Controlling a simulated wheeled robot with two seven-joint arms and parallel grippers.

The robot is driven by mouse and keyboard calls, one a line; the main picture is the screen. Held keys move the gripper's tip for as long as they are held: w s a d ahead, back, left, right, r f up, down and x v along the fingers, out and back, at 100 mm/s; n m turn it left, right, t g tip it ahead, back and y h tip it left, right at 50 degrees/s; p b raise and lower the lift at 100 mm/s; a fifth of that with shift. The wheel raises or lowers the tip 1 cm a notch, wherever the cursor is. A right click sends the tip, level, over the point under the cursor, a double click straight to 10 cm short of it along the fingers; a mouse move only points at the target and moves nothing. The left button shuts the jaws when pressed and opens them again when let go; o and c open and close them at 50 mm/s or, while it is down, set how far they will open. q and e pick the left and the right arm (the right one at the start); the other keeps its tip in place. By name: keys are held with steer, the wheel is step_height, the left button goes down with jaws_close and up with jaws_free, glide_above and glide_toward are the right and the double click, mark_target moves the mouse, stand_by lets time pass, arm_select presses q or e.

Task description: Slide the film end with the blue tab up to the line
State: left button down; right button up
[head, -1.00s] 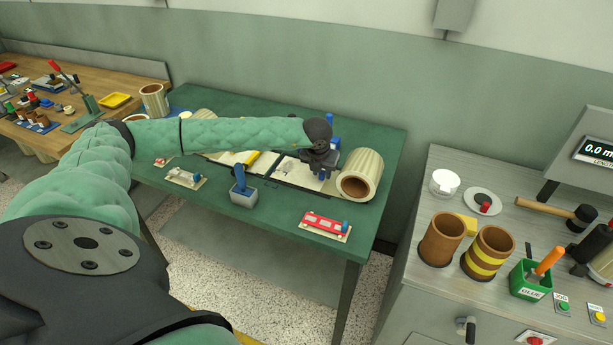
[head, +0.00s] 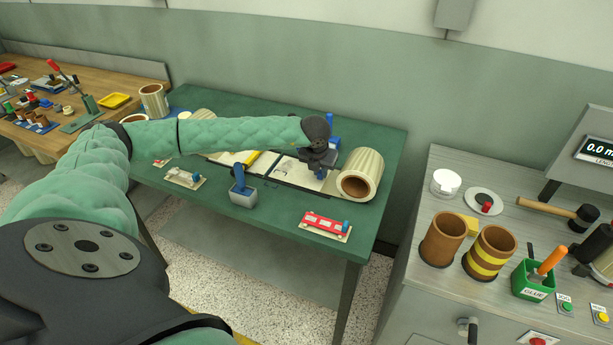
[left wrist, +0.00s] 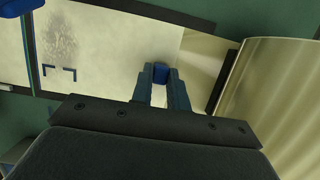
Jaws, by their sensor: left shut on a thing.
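My left gripper (head: 320,172) reaches over the green table beside the right-hand film roll (head: 361,176). In the left wrist view its fingers (left wrist: 161,84) are shut on the blue tab (left wrist: 160,72). The tab sits on the pale film (left wrist: 115,50), which lies on the flat bed and runs toward the roll (left wrist: 275,100). A thin blue line (left wrist: 31,50) crosses the bed at the left of that view, apart from the tab. Blue corner marks (left wrist: 60,73) lie between them. In the head view the gripper hides the tab. My right gripper is out of view.
A grey block with a blue handle (head: 240,190) stands before the bed. A red-and-white piece on a small board (head: 325,225) lies near the front edge. A yellow piece (head: 254,158) lies by the bed's middle. The grey cabinet (head: 450,170) stands right of the table.

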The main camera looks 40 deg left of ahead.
arm_select(q)
steer(key=shift+s+a+b, duration=0.15)
steer(key=shift+a+b, duration=0.15)
steer(key=shift+a, duration=0.2)
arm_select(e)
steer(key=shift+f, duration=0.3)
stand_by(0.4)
arm_select(q)
steer(key=c, duration=1.3)
jaws_free()
steer(key=b+v, duration=0.3)
steer(key=v, duration=0.4)
steer(key=shift+s+r, duration=0.15)
steer(key=shift+r, duration=0.2)
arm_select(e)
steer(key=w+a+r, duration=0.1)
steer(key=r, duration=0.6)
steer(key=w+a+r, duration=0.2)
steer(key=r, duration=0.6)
